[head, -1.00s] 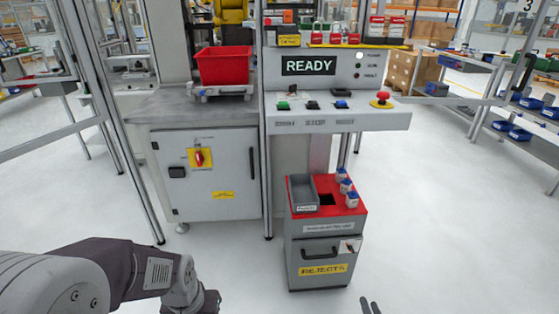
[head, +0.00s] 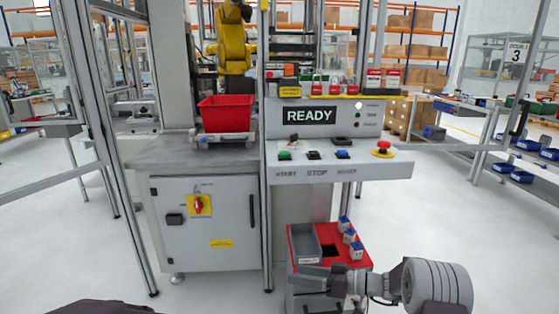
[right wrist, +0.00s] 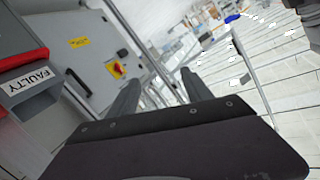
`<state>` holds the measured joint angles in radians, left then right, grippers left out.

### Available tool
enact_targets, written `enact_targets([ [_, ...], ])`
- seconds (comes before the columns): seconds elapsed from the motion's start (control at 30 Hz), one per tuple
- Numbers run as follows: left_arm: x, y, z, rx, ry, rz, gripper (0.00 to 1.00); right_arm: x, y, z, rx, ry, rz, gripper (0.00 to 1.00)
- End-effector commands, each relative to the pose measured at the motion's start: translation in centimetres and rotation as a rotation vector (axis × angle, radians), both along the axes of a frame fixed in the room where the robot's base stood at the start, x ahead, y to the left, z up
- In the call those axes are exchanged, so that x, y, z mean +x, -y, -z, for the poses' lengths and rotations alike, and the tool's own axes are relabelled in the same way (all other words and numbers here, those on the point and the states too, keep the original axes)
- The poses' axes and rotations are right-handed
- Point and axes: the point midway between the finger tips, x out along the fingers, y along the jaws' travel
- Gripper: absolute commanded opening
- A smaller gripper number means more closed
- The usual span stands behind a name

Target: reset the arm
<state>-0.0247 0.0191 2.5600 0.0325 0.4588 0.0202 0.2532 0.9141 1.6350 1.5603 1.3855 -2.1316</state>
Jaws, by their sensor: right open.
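The yellow robot arm (head: 232,48) stands inside the cell, behind the red bin. The control panel (head: 390,167) in front has a lit READY display (head: 309,115). On its ledge are a green button (head: 285,155) over START, a black button (head: 314,155) over STOP, a blue button (head: 343,154) over a label too blurred to read, and a red mushroom button (head: 382,148). My right gripper (head: 312,278) is open and empty, pointing left in front of the rejects cart, well below the panel; its fingers also show in the right wrist view (right wrist: 160,78). My left gripper is out of view.
The rejects cart has a red top (head: 362,263) with a grey tray (head: 303,243) and several small blue-and-white items (head: 349,236). A red bin (head: 226,114) sits on the cell's counter. Several red padlocks stand above the display. A metal post rises left of the panel.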

Motion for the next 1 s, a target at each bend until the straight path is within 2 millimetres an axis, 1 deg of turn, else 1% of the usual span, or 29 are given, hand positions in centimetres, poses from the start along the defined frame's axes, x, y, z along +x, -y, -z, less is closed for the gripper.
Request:
enact_targets([
  [0.03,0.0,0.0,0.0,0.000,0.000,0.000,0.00,-3.1,-2.4,-1.4,-0.083,-0.062,-0.085,0.58],
  [0.07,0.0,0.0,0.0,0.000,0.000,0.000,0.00,-5.2,-3.5,-1.7,-0.144,-0.114,-0.129,0.58],
  [0.1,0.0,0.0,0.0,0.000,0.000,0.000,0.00,-8.1,-4.4,-1.8,-0.230,-0.185,-0.176,0.58],
  [0.17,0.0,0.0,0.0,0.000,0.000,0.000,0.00,-12.4,-4.8,-1.4,-0.370,-0.288,-0.216,0.58],
  [0.2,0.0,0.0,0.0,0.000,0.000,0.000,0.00,-15.0,-4.5,-1.0,-0.466,-0.352,-0.222,0.58],
  [0.27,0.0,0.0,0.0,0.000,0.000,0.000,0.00,-18.7,-3.2,0.0,-0.612,-0.441,-0.201,0.58],
  [0.3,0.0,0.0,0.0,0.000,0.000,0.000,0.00,-20.8,-1.9,0.8,-0.709,-0.496,-0.166,0.58],
  [0.37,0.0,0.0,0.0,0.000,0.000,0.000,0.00,-23.4,0.5,2.1,-0.840,-0.567,-0.088,0.58],
  [0.4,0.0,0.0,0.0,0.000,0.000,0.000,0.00,-24.6,2.2,2.8,-0.910,-0.606,-0.027,0.58],
  [0.47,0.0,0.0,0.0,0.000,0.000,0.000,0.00,-26.0,4.6,3.9,-0.992,-0.659,0.075,0.58],
  [0.5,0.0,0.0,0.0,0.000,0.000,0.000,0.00,-26.7,6.1,4.7,-1.035,-0.694,0.143,0.58],
  [0.6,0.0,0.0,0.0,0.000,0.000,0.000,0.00,-27.9,9.0,6.4,-1.103,-0.775,0.301,0.58],
  [0.63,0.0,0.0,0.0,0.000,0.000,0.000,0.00,-28.0,9.6,6.8,-1.113,-0.793,0.349,0.58],
  [0.67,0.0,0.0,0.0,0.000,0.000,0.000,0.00,-27.9,10.2,7.0,-1.116,-0.806,0.399,0.58],
  [0.73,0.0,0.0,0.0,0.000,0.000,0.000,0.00,-27.0,11.1,7.2,-1.093,-0.827,0.527,0.58],
  [0.8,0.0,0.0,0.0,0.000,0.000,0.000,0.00,-25.8,11.3,7.1,-1.023,-0.870,0.666,0.58],
  [0.83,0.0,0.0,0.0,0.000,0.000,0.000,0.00,-25.7,11.3,7.1,-0.987,-0.906,0.722,0.58],
  [0.9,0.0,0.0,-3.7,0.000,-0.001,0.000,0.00,-25.7,11.3,3.3,-0.982,-0.917,0.730,0.58],
  [0.97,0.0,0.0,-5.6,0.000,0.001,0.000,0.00,-25.7,11.3,1.5,-0.982,-0.916,0.728,0.58],
  [1.0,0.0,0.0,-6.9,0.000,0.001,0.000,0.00,-25.7,11.3,0.2,-0.982,-0.917,0.728,0.58],
])
